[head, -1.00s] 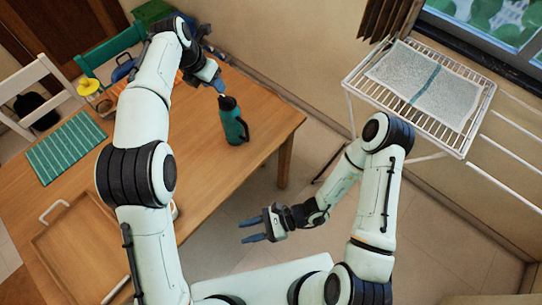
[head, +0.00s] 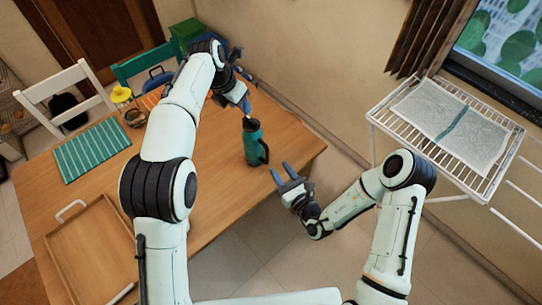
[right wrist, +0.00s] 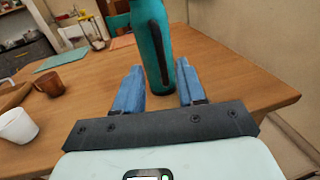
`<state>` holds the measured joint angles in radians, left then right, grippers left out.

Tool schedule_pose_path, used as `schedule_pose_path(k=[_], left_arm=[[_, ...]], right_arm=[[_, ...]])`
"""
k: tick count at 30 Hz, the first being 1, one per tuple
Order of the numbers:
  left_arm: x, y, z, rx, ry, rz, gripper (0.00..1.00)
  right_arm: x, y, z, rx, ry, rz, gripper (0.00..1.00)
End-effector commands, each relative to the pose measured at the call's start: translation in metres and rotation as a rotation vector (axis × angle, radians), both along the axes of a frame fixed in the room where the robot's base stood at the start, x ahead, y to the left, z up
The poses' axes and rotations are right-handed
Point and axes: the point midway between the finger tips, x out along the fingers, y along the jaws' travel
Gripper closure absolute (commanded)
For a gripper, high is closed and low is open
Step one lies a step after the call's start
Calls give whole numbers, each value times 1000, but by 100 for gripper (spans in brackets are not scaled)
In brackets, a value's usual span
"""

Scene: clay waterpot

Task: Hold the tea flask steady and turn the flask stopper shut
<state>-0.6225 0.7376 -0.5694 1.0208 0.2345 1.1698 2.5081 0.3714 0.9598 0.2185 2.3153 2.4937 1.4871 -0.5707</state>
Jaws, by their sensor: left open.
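The teal tea flask (head: 252,145) stands upright near the table's right edge, its dark handle facing right. Its dark top, where the flask stopper (head: 250,124) sits, is small, so I cannot tell how far it is turned. My left gripper (head: 246,104) is open just above the top, apparently clear of it. My right gripper (head: 281,168) is open at the table's edge, to the right of the flask and pointing towards it. In the right wrist view the flask (right wrist: 150,45) stands beyond and between the spread fingers (right wrist: 159,68), not gripped; its top is cut off.
The wooden table (head: 215,185) is clear around the flask. A brown mug (head: 135,117), a green striped placemat (head: 92,152) and a wooden tray (head: 90,250) lie further left. A white cup (right wrist: 17,126) shows in the right wrist view. A drying rack (head: 450,130) stands at right.

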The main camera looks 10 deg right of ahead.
Motion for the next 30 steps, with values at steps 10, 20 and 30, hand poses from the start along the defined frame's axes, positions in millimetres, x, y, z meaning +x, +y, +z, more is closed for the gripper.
schedule_pose_path(k=[10,20,30], left_arm=[[0,0,0,0,0,0,57],[0,0,0,0,0,0,57],[0,0,0,0,0,0,57]], right_arm=[[60,29,0,2,0,3,60],[83,39,0,1,2,2,60],[84,39,0,1,2,2,89]])
